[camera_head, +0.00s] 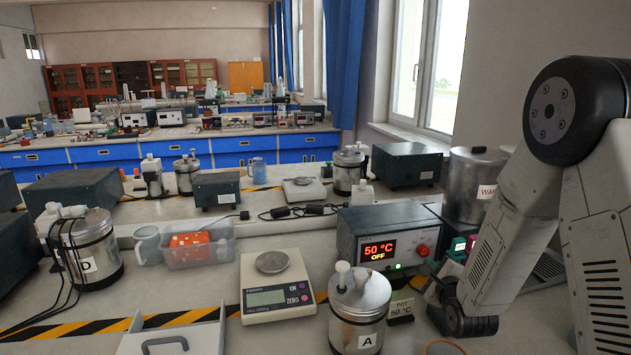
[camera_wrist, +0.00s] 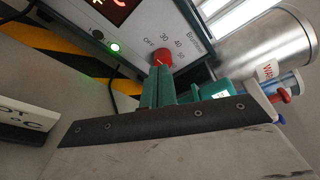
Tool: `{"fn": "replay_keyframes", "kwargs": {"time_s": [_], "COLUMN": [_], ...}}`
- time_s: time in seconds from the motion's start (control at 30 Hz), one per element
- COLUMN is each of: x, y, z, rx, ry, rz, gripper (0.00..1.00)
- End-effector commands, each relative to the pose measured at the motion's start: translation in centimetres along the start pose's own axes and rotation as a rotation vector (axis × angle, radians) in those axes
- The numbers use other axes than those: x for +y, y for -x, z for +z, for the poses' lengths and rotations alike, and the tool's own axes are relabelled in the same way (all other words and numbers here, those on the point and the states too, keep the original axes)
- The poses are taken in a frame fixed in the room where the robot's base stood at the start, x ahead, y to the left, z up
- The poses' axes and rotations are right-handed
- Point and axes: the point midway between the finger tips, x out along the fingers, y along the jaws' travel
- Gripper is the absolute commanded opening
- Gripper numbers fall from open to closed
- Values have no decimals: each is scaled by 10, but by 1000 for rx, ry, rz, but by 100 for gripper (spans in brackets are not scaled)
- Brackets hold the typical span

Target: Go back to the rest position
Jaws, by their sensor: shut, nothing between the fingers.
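My arm comes down on the right side of the head view, with a dark wrist joint low beside the heater box. In the wrist view my gripper (camera_wrist: 159,88) shows as teal fingers close together, shut and empty. Their tips appear right by the red knob (camera_wrist: 162,57) of the heater box; I cannot tell whether they touch it. In the head view the heater box (camera_head: 372,222) stands right of centre with its red knob (camera_head: 422,250) clear to see. Its display reads 50 °C and OFF, and a green light is lit. My fingertips are not clearly visible in the head view.
A metal pot marked A (camera_head: 360,312) and a small 50 °C sign (camera_head: 401,307) stand in front of the box. A scale (camera_head: 277,298) is to the left. A large metal container (camera_head: 472,182) stands behind on the right. A clear bin (camera_head: 222,241) is further left.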

Motion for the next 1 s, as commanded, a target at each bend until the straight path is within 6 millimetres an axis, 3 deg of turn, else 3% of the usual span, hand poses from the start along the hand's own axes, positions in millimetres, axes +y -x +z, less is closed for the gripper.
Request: {"fn": "replay_keyframes", "kwargs": {"time_s": [0.13, 0.27, 0.47, 0.67, 1.0], "x": [-20, -41, -65, -80, -87], "y": [8, 30, 89, 171, 346], "z": [13, 28, 46, 62, 82], "rx": [40, 81, 78, -28, -460], "ry": [164, 403, 768, 1101, 1552], "rz": [80, 222, 481, 755, 1165], "gripper": [0, 0, 0, 0, 0]}}
